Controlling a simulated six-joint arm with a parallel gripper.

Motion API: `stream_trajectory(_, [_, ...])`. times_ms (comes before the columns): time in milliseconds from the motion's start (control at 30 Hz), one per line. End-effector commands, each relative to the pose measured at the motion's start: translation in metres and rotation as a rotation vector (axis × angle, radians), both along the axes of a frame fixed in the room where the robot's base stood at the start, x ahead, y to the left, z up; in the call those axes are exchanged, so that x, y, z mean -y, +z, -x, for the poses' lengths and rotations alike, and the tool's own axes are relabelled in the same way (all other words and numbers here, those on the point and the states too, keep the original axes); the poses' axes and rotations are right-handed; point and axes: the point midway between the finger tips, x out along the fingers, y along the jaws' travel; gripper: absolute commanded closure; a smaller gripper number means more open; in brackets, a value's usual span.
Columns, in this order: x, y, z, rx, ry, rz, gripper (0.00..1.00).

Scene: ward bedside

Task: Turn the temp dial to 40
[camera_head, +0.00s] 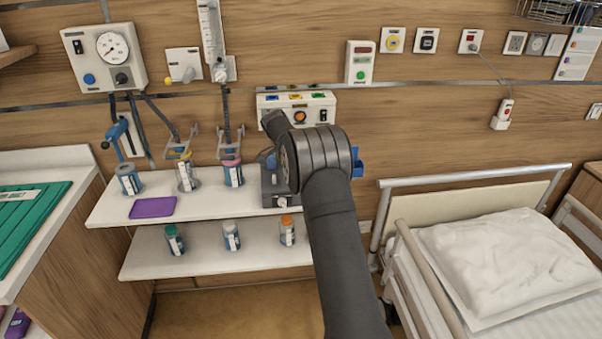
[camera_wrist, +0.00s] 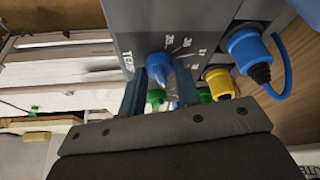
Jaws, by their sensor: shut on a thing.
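The temp dial (camera_wrist: 159,66) is a small blue knob on a dark grey panel, with the label TEMP (camera_wrist: 127,65) beside it. White scale marks and numbers run around it; one looks like 35, the others are hard to read. Its exact setting is unclear. My gripper (camera_wrist: 160,84) is shut on the dial, with one finger on each side of it. In the head view the grey unit (camera_head: 275,190) stands on the upper shelf, mostly behind my arm, and the dial's scale cannot be read there.
A blue plug (camera_wrist: 247,50) with a looped strap and a yellow plug (camera_wrist: 221,83) sit close to the right of my fingers. Labelled jars (camera_head: 129,180) and a purple pad (camera_head: 153,207) lie left along the shelf (camera_head: 105,210). A bed (camera_head: 505,255) stands at right.

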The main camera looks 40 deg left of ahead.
Motion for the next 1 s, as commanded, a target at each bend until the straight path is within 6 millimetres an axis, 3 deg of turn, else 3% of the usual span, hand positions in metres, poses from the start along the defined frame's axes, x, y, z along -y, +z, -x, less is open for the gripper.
stream_trajectory(267, [0.0,-0.002,0.001,-0.003,0.0,0.001,0.93])
stream_trajectory(300, [0.0,-0.002,0.001,-0.003,0.0,0.001,0.64])
stream_trajectory(400, [0.0,-0.001,0.001,-0.003,0.0,0.001,0.49])
stream_trajectory(767, [-0.001,0.005,0.002,-0.001,0.001,-0.001,0.49])
stream_trajectory(1000, [-0.01,0.046,0.017,0.002,0.002,-0.004,0.49])
